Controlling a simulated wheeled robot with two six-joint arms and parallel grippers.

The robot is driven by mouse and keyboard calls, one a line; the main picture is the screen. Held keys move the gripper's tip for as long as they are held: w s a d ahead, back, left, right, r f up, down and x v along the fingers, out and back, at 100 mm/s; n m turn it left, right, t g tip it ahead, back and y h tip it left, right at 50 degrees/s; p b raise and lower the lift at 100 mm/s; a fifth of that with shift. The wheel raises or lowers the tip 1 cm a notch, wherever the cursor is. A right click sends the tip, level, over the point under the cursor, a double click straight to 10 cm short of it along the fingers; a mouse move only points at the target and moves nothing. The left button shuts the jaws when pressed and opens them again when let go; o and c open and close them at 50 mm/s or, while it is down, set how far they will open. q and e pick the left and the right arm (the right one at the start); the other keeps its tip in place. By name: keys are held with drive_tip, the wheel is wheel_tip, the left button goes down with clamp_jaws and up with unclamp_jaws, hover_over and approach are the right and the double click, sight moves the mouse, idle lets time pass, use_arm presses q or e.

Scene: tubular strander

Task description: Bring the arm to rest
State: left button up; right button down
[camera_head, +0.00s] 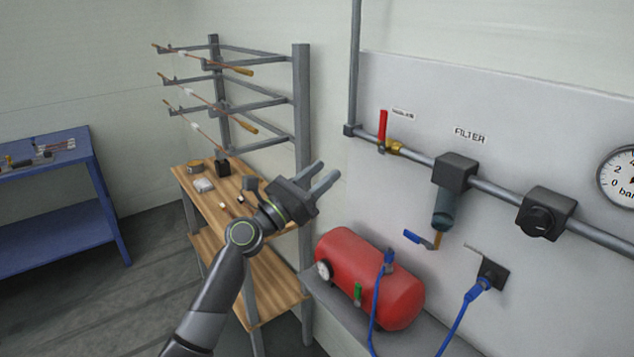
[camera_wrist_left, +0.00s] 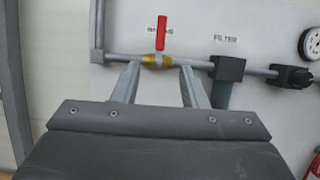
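My left gripper (camera_head: 324,179) is raised in free air in front of the wall panel, its arm coming up from the bottom of the head view. Its two fingers are apart with nothing between them. In the left wrist view the open fingers (camera_wrist_left: 158,84) point toward the pipe and a valve with a red lever (camera_wrist_left: 161,33). The red lever (camera_head: 383,127) stands upright in the head view, above the pipe. The fingers look apart from the valve. My right gripper is not in view.
A filter (camera_head: 447,205), a black regulator (camera_head: 546,213) and a gauge (camera_head: 619,178) sit on the pipe. A red tank (camera_head: 372,277) with blue hoses stands below. A wooden bench (camera_head: 215,208), a grey rack (camera_head: 302,120) and a blue table (camera_head: 60,215) are at left.

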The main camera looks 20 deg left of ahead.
use_arm(q)
drive_tip(key=shift+s+a+f, duration=0.15)
drive_tip(key=shift+s+a, duration=0.05)
drive_tip(key=shift+s, duration=0.15)
